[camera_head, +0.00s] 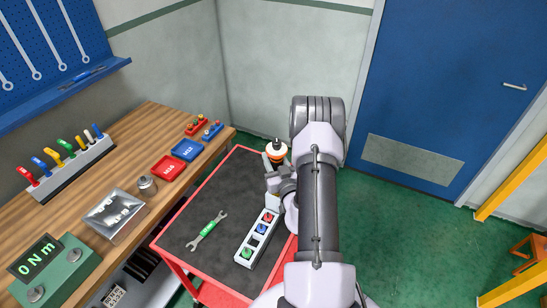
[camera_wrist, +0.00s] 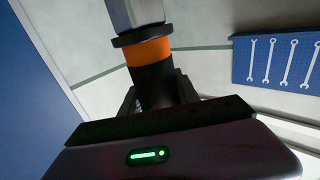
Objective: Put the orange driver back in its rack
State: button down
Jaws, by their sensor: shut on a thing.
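The orange driver (camera_head: 277,153) is held at the far right part of the cart, above its top. In the wrist view the driver (camera_wrist: 149,52) shows a black grip, an orange band, a dark collar and a grey body. My gripper (camera_head: 274,166) is shut on it; in the wrist view the gripper (camera_wrist: 158,98) closes around the black grip. A light grey rack (camera_head: 243,250) lies on the cart below my gripper, with green, blue and red pieces in square wells. Its far end is hidden by my gripper and arm.
The red cart has a dark top (camera_head: 190,215) with a green-marked wrench (camera_head: 207,230). The wooden bench (camera_head: 140,130) holds a long rack of coloured handles (camera_head: 66,172), red (camera_head: 168,168) and blue (camera_head: 187,150) trays, a metal box (camera_head: 116,215) and a torque display (camera_head: 42,262). A wall stands behind.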

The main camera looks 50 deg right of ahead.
jog(key=shift+f+b, duration=2.25)
jog(key=shift+f, duration=1.45)
dwell(2.9)
jog(key=c, duration=0.8)
grip_release()
jog(key=shift+s, duration=0.1)
